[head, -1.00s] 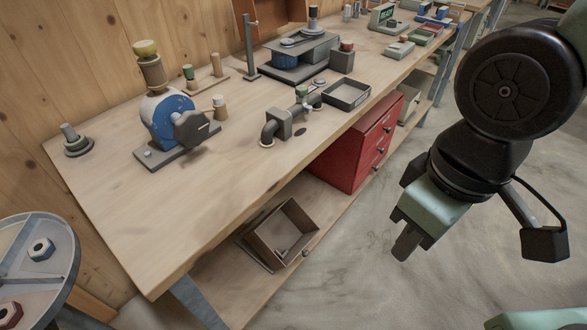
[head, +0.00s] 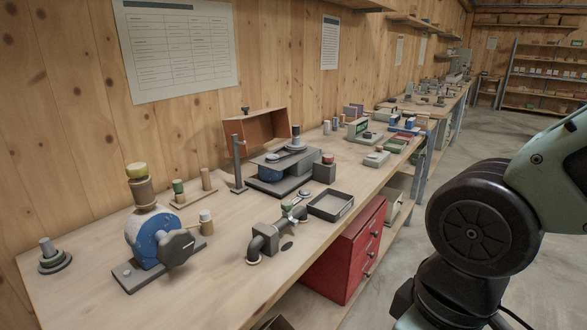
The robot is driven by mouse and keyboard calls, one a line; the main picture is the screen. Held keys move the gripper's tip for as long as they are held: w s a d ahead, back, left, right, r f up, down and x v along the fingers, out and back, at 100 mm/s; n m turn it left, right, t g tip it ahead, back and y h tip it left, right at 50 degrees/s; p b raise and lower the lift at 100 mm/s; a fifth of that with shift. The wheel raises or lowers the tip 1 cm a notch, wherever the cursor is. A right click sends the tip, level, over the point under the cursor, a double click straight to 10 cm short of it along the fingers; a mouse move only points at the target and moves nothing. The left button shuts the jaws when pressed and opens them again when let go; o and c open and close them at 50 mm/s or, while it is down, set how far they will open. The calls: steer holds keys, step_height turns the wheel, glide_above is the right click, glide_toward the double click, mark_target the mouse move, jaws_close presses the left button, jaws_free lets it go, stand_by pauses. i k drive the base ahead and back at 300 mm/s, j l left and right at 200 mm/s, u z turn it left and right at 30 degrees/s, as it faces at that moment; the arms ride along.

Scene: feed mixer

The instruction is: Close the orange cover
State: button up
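The orange cover (head: 258,139) is an orange-brown, box-like shell that stands raised and tilted at the back of a grey machine (head: 285,172) on the workbench. Its hollow inner side faces me. The machine below it is uncovered and shows a blue part, a flat belt-like top and a round stepped pulley (head: 296,141). My arm is at the right of the head view, well apart from the cover and over the floor side of the bench. The fingers of my gripper are below the picture's lower edge.
A grey post (head: 239,163) stands just left of the cover. A blue grinder-like device (head: 152,236), a pipe fitting (head: 270,238) and a dark open tray (head: 330,205) stand nearer. A red drawer cabinet (head: 342,262) is under the wooden bench (head: 205,278). Floor at right is clear.

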mark_target(258, 127)
steer(key=i+l+u, duration=0.75)
steer(key=i, duration=0.15)
